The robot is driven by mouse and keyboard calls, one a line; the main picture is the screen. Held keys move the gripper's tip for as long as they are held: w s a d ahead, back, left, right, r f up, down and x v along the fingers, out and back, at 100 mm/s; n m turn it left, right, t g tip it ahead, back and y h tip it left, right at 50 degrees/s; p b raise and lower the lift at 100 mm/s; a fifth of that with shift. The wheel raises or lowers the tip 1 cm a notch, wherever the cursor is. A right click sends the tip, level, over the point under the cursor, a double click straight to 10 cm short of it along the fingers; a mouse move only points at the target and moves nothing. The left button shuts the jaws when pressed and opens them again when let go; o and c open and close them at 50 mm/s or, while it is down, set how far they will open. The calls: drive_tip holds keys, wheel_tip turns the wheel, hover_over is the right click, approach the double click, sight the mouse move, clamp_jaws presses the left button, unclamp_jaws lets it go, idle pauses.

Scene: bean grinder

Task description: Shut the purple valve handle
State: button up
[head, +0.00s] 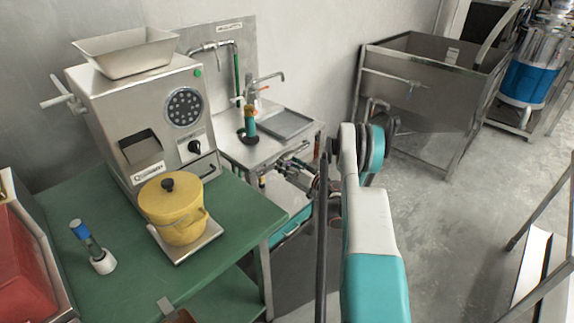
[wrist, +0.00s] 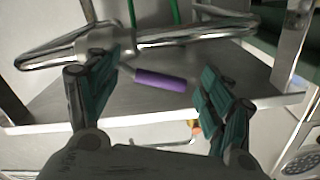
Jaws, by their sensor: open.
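The purple valve handle (wrist: 162,80) shows in the wrist view as a short, slightly tilted purple grip on a thin metal lever. The lever joins a chrome pipe (wrist: 60,48) at its fitting. My gripper (wrist: 165,84) is open, with one green-padded finger on each side of the handle in the picture. A gap shows between the handle and each finger pad; I cannot tell the depth between them. In the head view my gripper (head: 290,165) is small beside the sink counter (head: 240,150), and I cannot make out the purple handle there.
A grinder (head: 145,115) and a yellow pot (head: 173,212) stand on the green table (head: 100,202) to the left. A metal sink basin (head: 425,95) stands behind at the right. In the wrist view a metal edge (wrist: 150,117) runs below the handle. Floor (head: 455,220) is clear right of my arm.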

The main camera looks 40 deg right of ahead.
drive_tip(key=s, duration=0.6)
drive_tip(key=shift+s+d, duration=0.25)
drive_tip(key=shift+s, duration=0.1)
